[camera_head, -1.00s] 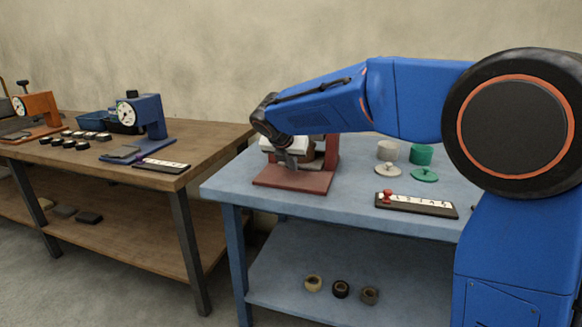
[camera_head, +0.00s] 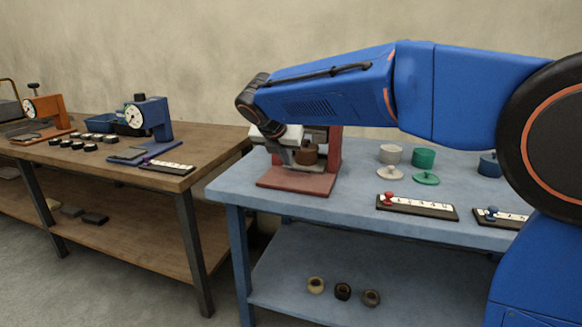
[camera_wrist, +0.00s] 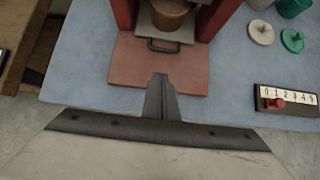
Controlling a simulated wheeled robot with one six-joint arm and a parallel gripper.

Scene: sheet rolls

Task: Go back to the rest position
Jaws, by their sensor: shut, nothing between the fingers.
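My gripper (camera_wrist: 161,82) is shut and empty in the wrist view, its fingertips together over the front part of a red press base (camera_wrist: 140,65). In the head view my gripper (camera_head: 283,160) is small and partly lost against the red stand (camera_head: 300,181) at the left of the blue table (camera_head: 370,215). A brown round piece sits in the stand, and it also shows in the wrist view (camera_wrist: 172,14) on a grey plate with a dark handle (camera_wrist: 163,46).
A numbered strip with a red knob (camera_head: 389,199) lies near the front edge. Rolls (camera_head: 343,291) lie on the lower shelf. A wooden table (camera_head: 215,140) with gauges stands at left.

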